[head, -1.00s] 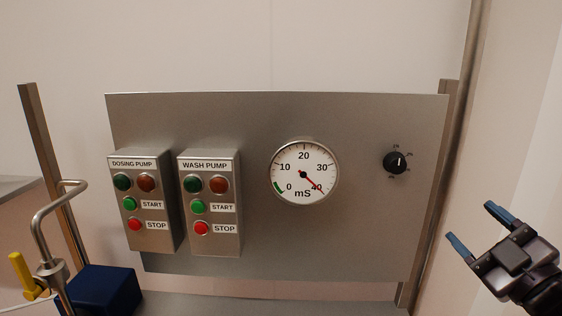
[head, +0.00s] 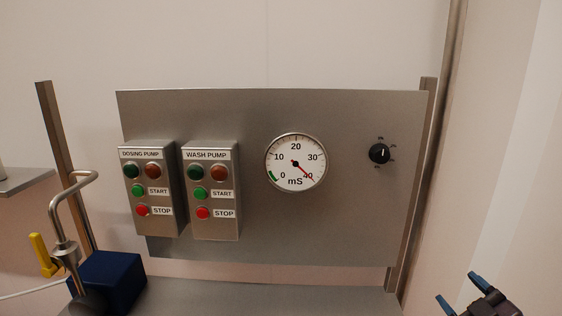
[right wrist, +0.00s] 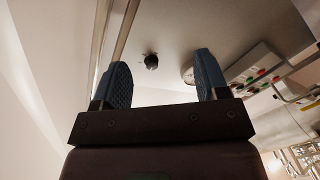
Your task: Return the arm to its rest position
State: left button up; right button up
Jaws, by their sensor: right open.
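My right gripper (head: 460,290) is at the lower right corner of the head view, open and empty, its blue fingertips apart. It is below and to the right of the steel panel (head: 330,235), touching nothing. In the right wrist view my right gripper's two blue fingers (right wrist: 160,84) are spread with nothing between them. The black rotary knob (head: 379,153) is on the panel's right side; it also shows beyond the fingers in the right wrist view (right wrist: 151,61). My left gripper is not in view.
The panel carries the dosing pump box (head: 152,188), the wash pump box (head: 212,190) and a round mS gauge (head: 296,163) with its needle near 40. A bent steel pipe (head: 62,205), yellow handle (head: 40,254) and dark blue box (head: 110,280) stand lower left. A steel post (head: 410,200) borders the panel's right.

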jog(key=s+a+f+m+g, duration=0.2)
jog(key=s+f, duration=0.3)
jog(key=f, duration=0.4)
jog(key=s+a+f+m+g+h, duration=0.1)
jog(key=s+a+f+m+g, duration=0.1)
jog(key=s+f, duration=0.4)
jog(key=s+a+f+m+g+h, duration=0.1)
jog(key=s+f+m, duration=0.3)
jog(key=f, duration=0.9)
jog(key=shift+s+a+f+g, duration=0.15)
jog(key=shift+s+a+g, duration=0.35)
jog(key=shift+s+a, duration=0.25)
jog(key=shift+d, duration=0.1)
